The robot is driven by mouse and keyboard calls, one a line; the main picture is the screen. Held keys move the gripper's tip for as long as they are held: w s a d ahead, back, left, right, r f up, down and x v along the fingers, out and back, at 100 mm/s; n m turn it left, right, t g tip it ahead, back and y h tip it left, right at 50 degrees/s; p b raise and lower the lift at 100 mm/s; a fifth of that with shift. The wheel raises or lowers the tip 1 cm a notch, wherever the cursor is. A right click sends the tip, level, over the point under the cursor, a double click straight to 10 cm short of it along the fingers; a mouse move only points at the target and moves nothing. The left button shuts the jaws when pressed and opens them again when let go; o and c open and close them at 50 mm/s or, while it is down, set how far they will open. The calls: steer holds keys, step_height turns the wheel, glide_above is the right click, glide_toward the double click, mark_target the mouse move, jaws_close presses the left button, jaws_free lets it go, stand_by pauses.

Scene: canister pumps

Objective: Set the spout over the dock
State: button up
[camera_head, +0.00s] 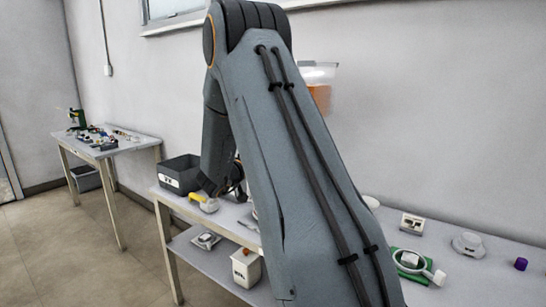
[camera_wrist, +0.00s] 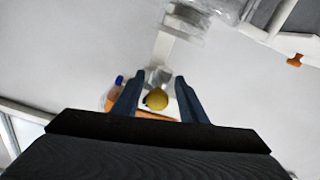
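In the wrist view my gripper (camera_wrist: 158,77) has its two dark fingers spread apart. A round yellow part (camera_wrist: 156,99) shows between them, with gaps at its sides. A pale grey, shiny piece (camera_wrist: 159,75) lies just beyond it, near the fingertips, and an orange strip (camera_wrist: 150,115) shows beneath. I cannot tell whether these belong to the pump, nor which part is the spout or the dock. In the head view my arm covers the middle of the bench, and my gripper is mostly hidden behind it.
In the head view a dark bin (camera_head: 180,174) and a yellow-and-white tool (camera_head: 204,203) stand at the bench's left. A white container (camera_head: 246,268) stands on the lower shelf. A green mat (camera_head: 398,272), a white box (camera_head: 412,223) and a purple-capped item (camera_head: 520,264) are at right.

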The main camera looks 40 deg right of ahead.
steer(key=shift+b+v, duration=0.4)
steer(key=shift+v, duration=2.65)
